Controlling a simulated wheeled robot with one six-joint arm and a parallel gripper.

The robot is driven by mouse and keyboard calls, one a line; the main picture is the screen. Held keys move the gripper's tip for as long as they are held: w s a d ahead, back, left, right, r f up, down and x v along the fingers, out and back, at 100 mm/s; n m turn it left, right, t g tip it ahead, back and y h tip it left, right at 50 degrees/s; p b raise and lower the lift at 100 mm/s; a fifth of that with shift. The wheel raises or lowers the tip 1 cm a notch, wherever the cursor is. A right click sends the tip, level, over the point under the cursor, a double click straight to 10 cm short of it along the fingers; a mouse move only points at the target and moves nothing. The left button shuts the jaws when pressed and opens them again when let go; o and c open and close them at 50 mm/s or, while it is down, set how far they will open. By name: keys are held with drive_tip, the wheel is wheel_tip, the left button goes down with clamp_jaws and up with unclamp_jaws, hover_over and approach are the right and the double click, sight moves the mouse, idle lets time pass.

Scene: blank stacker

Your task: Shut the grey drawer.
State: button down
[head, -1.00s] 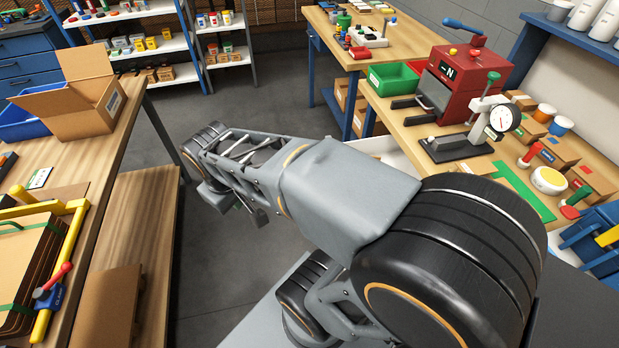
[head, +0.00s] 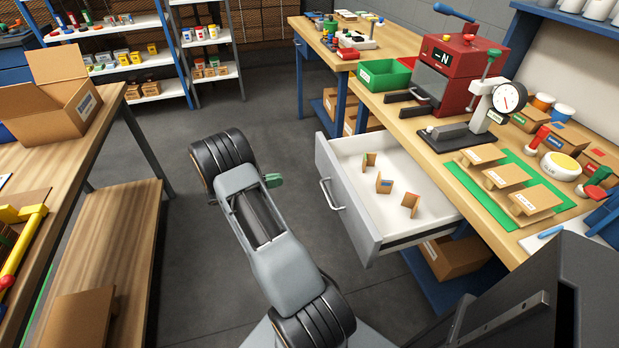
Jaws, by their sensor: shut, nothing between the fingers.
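The grey drawer (head: 346,212) stands pulled out from under the right-hand workbench in the head view. Its grey front with a bar handle (head: 331,194) faces left, toward the aisle. Three small cardboard pieces stand on its pale floor, one of them at the middle (head: 384,183). My gripper (head: 273,181) shows only in small part, with a green piece beside my dark wrist. It is shut and empty, left of the drawer front and apart from it. My wrist and arm hide most of the gripper.
The right workbench (head: 408,128) carries a red machine (head: 462,72), a dial gauge stand (head: 495,102) and a green mat (head: 483,196) with cardboard pieces. Another wooden bench (head: 107,203) stands at left. Clear grey floor (head: 285,135) lies between the benches.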

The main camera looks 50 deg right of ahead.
sight(325, 170)
drive_tip(key=x, duration=1.4)
drive_tip(key=shift+w+d+f, duration=0.1)
drive_tip(key=shift+w+d, duration=0.05)
